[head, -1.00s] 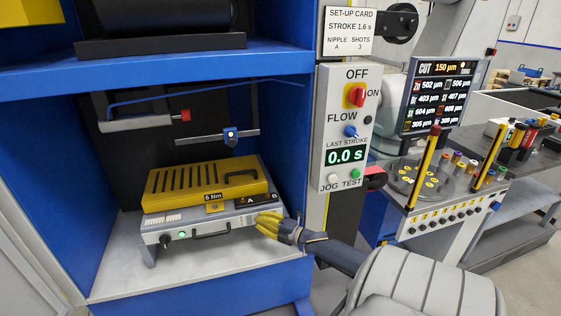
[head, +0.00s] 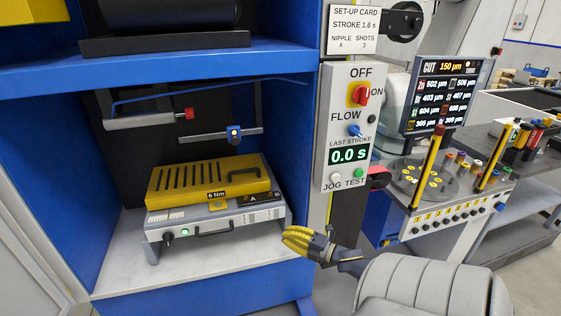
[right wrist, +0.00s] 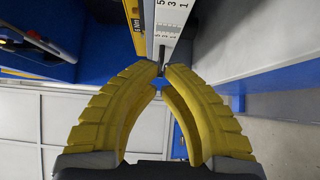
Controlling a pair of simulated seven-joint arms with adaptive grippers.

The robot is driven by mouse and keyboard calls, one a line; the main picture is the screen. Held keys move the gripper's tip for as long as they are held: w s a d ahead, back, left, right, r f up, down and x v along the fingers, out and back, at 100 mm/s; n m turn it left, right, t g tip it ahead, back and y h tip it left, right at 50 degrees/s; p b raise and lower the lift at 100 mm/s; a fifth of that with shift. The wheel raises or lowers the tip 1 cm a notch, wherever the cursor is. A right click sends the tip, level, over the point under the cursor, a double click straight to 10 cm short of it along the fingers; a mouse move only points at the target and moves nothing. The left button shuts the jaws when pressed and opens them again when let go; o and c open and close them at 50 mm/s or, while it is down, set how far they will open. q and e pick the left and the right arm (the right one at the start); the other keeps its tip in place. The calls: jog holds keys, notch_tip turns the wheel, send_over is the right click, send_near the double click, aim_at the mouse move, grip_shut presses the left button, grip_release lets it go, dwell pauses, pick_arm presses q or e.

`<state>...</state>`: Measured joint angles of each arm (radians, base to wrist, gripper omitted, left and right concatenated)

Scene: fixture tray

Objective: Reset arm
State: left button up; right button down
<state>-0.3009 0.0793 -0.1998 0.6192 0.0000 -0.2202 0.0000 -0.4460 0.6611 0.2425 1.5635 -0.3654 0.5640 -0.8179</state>
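My right gripper (head: 286,240), with ribbed yellow fingers, is in front of the lower right corner of the blue cabinet bay in the head view. In the right wrist view its two fingers (right wrist: 162,70) curve together with tips almost meeting, and I see nothing held between them. The grey fixture unit (head: 222,222) stands on the pale shelf just left of the gripper, apart from it. A slotted yellow plate (head: 185,190) marked 8 Nm lies on top of the unit. My left gripper is not in view.
The control panel (head: 350,205) has a red switch (head: 359,94), a blue FLOW knob (head: 354,131) and a display reading 0.0 s. A bracket with a red tip (head: 189,113) hangs in the bay. A cart (head: 440,225) with yellow posts stands to the right.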

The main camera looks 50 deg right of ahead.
jog(key=shift+s+d, duration=0.1)
jog(key=shift+s, duration=0.2)
jog(key=s+d+f+m+g+h, duration=0.25)
jog(key=d+f+m, duration=0.25)
jog(key=f, duration=0.3)
jog(key=s+a+f+m+g+h, duration=0.1)
jog(key=s+f+m+g, duration=0.15)
jog(key=s+f, duration=0.5)
jog(key=s+f+m+g+h, duration=0.2)
jog(key=s+f+m, duration=0.15)
jog(key=f, duration=0.75)
jog(key=s+a+f+m+g+h, duration=0.1)
jog(key=s+f+m+g, duration=0.1)
jog(key=s+f, duration=0.55)
jog(key=s+a+f+m+g+y, duration=0.1)
jog(key=s+a+f+m+g, duration=0.35)
jog(key=s+a+f, duration=1.35)
jog(key=s+a+f+g+y, duration=0.1)
jog(key=a, duration=0.7)
jog(key=a+f+n+g+y, duration=0.1)
jog(key=a, duration=0.6)
jog(key=shift+s+a+f+g, duration=0.35)
